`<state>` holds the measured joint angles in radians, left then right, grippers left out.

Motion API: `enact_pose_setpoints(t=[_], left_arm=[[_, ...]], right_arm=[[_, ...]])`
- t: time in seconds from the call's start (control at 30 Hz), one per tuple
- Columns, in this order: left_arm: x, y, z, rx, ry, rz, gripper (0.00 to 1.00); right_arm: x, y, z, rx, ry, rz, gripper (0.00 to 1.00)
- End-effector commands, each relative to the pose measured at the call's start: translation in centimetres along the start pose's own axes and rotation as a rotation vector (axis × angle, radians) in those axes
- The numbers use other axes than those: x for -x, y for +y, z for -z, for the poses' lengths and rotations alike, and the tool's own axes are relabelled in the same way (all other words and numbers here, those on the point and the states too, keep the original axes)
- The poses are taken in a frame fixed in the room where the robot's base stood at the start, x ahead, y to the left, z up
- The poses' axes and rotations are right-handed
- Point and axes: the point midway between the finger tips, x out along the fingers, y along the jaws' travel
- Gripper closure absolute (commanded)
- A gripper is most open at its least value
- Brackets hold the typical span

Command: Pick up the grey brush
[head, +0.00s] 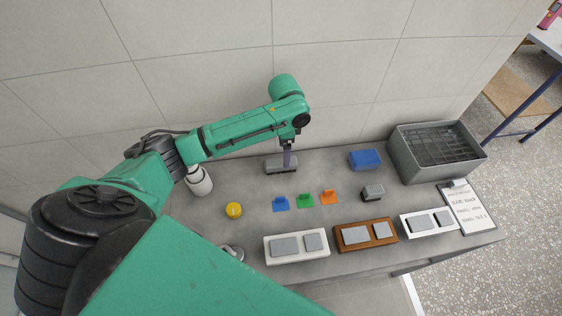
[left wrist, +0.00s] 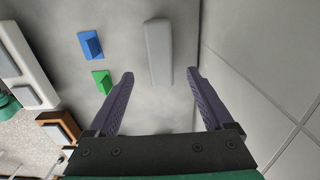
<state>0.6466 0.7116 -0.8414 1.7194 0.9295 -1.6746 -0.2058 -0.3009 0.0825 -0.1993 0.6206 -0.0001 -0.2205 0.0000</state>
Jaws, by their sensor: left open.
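The grey brush (head: 273,167) looks like a long grey block and lies on the grey table near the wall. It also shows in the left wrist view (left wrist: 158,48), its long side running up the picture. My left gripper (head: 289,158) is at the brush in the head view and hides part of it. In the left wrist view my left gripper (left wrist: 159,76) is open, with one purple finger on each side of the brush's line. The brush's near end lies between the fingertips, apart from both. The height gap is hard to tell. My right gripper is in neither view.
Blue (head: 281,203), green (head: 305,200) and orange (head: 328,197) pieces lie in front. Plates line the front edge. The wall is close behind.

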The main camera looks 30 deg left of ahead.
Motion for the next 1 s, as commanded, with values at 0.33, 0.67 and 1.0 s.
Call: enact_pose_setpoints(t=[0.33, 0.67, 1.0], left_arm=[[-5.5, 0.1, -0.5, 0.000, -0.001, -0.001, 0.15], [-6.4, 0.0, -0.6, -0.001, 0.000, 0.003, 0.38], [-6.3, 0.0, -0.5, -0.001, 0.001, 0.003, 1.00]], right_arm=[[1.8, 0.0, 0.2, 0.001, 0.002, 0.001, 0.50], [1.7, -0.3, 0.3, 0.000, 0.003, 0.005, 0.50], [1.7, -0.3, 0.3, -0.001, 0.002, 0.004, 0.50]])
